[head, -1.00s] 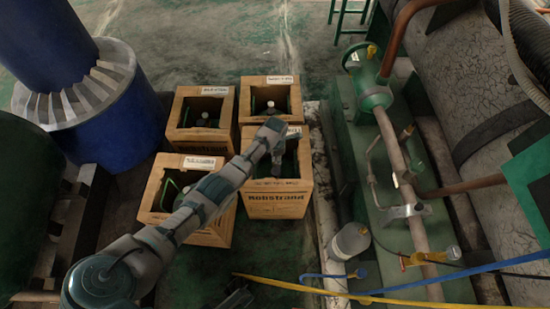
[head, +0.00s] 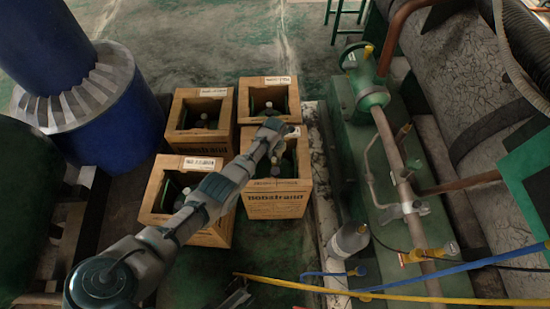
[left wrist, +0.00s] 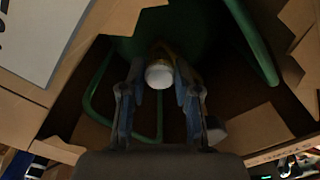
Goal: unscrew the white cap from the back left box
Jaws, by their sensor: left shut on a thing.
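Several open cardboard boxes stand in two rows in the head view. The back left box (head: 222,139) holds a cylinder with a small pale cap (head: 204,116), and no gripper is at it. My left gripper (head: 275,160) reaches down into the front right box (head: 275,204) instead. In the left wrist view, its two fingers (left wrist: 158,88) are shut on a white cap (left wrist: 159,75), one on each side. The cap sits on top of a green cylinder (left wrist: 180,35) with green guard bars around it. My right gripper cannot be made out in the head view.
The back right box (head: 245,103) and the front left box (head: 213,236) stand close around. A green pump frame with pipes (head: 400,185) is on the right, with a grey bottle (head: 348,241) beside it. A yellow hose (head: 380,299) and a blue hose (head: 450,272) cross the lower right.

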